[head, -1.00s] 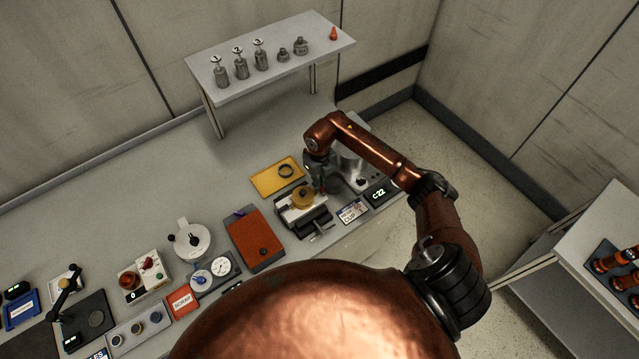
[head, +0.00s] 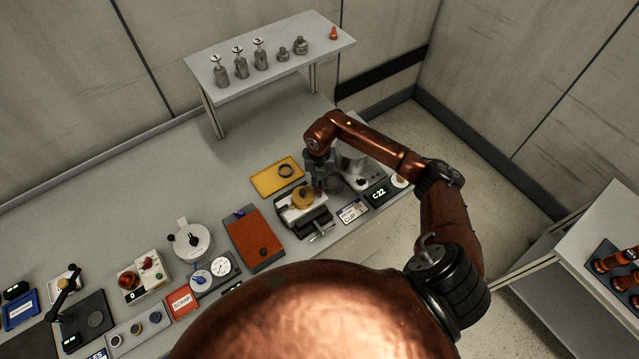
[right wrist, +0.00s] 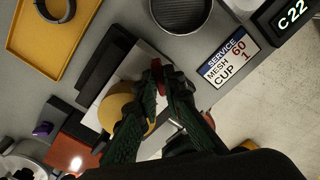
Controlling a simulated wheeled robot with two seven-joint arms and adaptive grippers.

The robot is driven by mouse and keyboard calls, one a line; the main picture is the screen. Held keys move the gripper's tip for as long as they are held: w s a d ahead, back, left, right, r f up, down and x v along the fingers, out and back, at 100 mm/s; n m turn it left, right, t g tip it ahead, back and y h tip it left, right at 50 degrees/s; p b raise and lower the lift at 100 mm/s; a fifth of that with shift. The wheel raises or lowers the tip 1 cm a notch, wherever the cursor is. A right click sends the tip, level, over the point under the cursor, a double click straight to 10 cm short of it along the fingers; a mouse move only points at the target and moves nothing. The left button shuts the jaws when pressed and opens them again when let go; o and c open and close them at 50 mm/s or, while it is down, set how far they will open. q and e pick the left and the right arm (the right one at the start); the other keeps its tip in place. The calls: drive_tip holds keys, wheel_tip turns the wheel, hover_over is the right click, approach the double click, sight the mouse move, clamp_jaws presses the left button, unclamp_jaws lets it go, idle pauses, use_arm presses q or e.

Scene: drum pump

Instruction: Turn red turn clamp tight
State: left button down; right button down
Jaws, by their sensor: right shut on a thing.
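The red turn clamp (right wrist: 157,76) shows as a small red piece between the fingertips of my right gripper (right wrist: 165,84) in the right wrist view. The fingers are shut on it and cover most of it. Beside it is a round yellow-brown part (right wrist: 118,108), on a pale plate with dark blocks. In the head view, my right gripper (head: 318,183) points down at the right of the yellow-brown part (head: 302,198) on the vise-like fixture (head: 308,218). The clamp's angle is hard to tell. My left gripper is not in view.
A yellow tray with a dark ring (head: 264,184) lies behind the fixture. A round dark sieve-like cup (right wrist: 180,12) and a service sign (right wrist: 232,60) are close by. A C-22 display (head: 380,194) stands to the right. An orange-brown mat (head: 250,232) lies left.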

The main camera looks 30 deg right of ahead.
sight(320, 185)
drive_tip(key=m, duration=0.5)
drive_tip(key=shift+r+m, duration=0.1)
drive_tip(key=shift+m, duration=0.2)
drive_tip(key=m+p, duration=0.1)
drive_tip(key=m, duration=0.4)
drive_tip(key=shift+m, duration=0.3)
drive_tip(key=c, duration=2.3)
unclamp_jaws()
drive_tip(key=shift+r, duration=0.1)
wheel_tip(320, 185, up, 12)
drive_tip(key=shift+f, duration=0.15)
